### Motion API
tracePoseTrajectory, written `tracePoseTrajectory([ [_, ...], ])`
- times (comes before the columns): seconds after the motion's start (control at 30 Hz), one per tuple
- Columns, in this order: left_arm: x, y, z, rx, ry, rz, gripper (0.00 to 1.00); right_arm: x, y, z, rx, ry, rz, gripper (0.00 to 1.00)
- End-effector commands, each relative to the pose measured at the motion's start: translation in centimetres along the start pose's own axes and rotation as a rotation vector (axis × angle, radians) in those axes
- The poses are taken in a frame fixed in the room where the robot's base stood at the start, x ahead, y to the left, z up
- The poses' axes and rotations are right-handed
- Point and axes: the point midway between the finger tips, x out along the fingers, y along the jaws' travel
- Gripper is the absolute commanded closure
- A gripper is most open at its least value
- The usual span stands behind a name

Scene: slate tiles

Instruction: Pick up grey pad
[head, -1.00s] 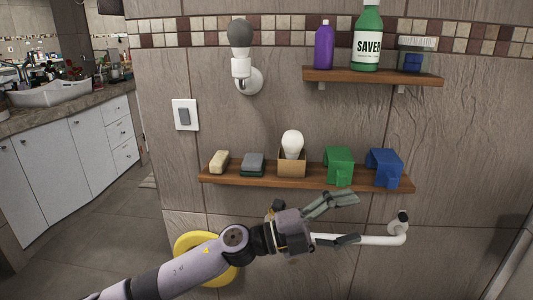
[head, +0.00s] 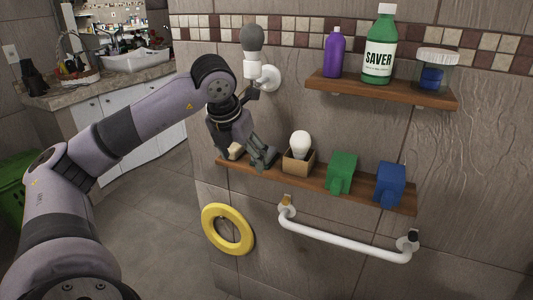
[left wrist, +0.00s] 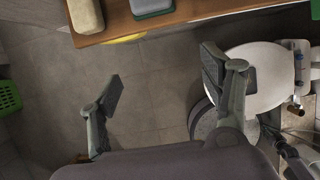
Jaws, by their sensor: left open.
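The grey pad (left wrist: 152,7) shows at the top edge of the left wrist view, lying on the wooden shelf (left wrist: 190,14), partly cut off, with a green layer along its edge. In the head view my left gripper hides it. My left gripper (head: 247,158) points down at the left part of the lower shelf (head: 325,190), in front of the pad's place. In the left wrist view its fingers (left wrist: 163,82) are spread apart with only floor seen between them. My right gripper is not in view.
A cream bar (left wrist: 86,14) lies left of the pad. Right of the gripper stand a bulb (head: 300,143) in a box, a green block (head: 341,172) and a blue block (head: 390,184). A white rail (head: 345,243) is below.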

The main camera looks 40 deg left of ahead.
Motion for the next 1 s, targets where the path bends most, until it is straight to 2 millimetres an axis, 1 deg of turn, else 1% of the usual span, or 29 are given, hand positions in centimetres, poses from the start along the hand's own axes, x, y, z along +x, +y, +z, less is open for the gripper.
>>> tracePoseTrajectory([
  [0.03, 0.1, -0.2, 1.2, 0.000, 0.002, -0.005, 0.28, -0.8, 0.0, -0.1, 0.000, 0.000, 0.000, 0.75],
  [0.2, 1.5, -0.3, 4.5, 0.001, 0.003, -0.007, 0.28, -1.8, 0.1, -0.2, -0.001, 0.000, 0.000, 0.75],
  [0.3, 2.3, -0.3, 6.2, 0.001, 0.002, -0.006, 0.28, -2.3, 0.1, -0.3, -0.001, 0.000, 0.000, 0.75],
  [0.4, 2.9, -0.3, 7.3, 0.002, 0.001, -0.007, 0.28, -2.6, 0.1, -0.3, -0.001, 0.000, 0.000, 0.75],
  [0.67, 3.5, -0.3, 8.8, 0.003, 0.002, -0.006, 0.28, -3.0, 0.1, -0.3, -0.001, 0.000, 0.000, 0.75],
  [0.9, 7.3, -0.2, 8.7, 0.003, 0.005, -0.004, 0.28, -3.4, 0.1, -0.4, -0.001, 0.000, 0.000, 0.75],
  [1.0, 8.3, -0.2, 8.8, 0.004, 0.003, -0.004, 0.28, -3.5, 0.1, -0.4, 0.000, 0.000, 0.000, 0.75],
])
